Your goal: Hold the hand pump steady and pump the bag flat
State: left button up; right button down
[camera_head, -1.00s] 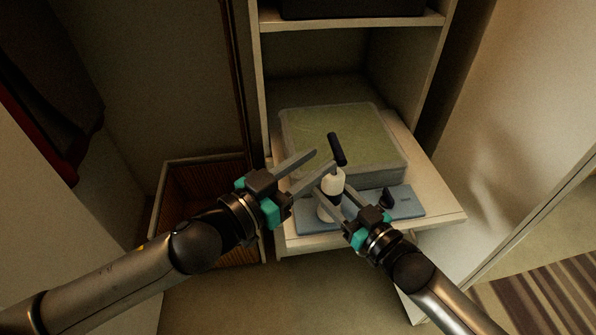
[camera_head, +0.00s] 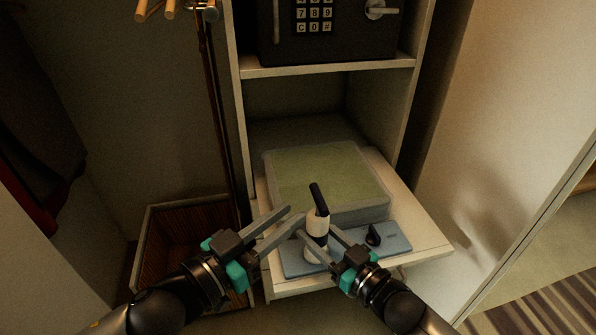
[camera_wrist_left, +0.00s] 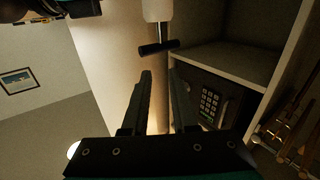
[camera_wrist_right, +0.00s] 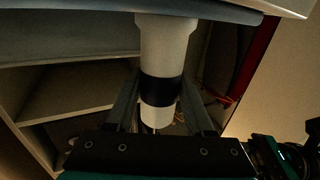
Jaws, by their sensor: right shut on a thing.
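The hand pump (camera_head: 315,226) has a white body, a dark band and a black bar handle (camera_head: 319,199). It stands upright on a blue board (camera_head: 296,263) on the pull-out shelf. My right gripper (camera_head: 316,238) is shut on the pump body, which also shows between its fingers in the right wrist view (camera_wrist_right: 168,50). My left gripper (camera_head: 296,214) is open and empty, left of the handle. In the left wrist view the handle (camera_wrist_left: 158,47) lies beyond its fingertips, with some rod showing. The bag (camera_head: 325,172), clear with green contents, lies thick behind the pump.
A black knob (camera_head: 373,235) sits on the board, right of the pump. A safe with a keypad (camera_head: 327,35) is on the shelf above. Cabinet sides flank the bag.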

aim_at(319, 206)
pick_arm(q)
jog(key=f+n, duration=0.1)
jog(key=s+d+f+n+h, duration=0.1)
jog(key=d+f+n, duration=0.1)
jog(key=f+n, duration=0.1)
jog(key=shift+s+g, duration=0.35)
jog(key=shift+g, duration=0.05)
grip_shut()
jog(key=s+a+f+n+t+y, duration=0.2)
jog(key=a+f+n+t, duration=0.15)
jog(key=n, duration=0.75)
jog(key=s+a+f+n+t+y, duration=0.2)
jog(key=f+n+t, duration=0.15)
jog(key=n, duration=0.75)
jog(key=w+d+r+t, duration=0.1)
jog(key=w+d+r, duration=0.5)
jog(key=w, duration=0.4)
jog(key=shift+d+r, duration=0.3)
jog(key=shift+r, duration=0.2)
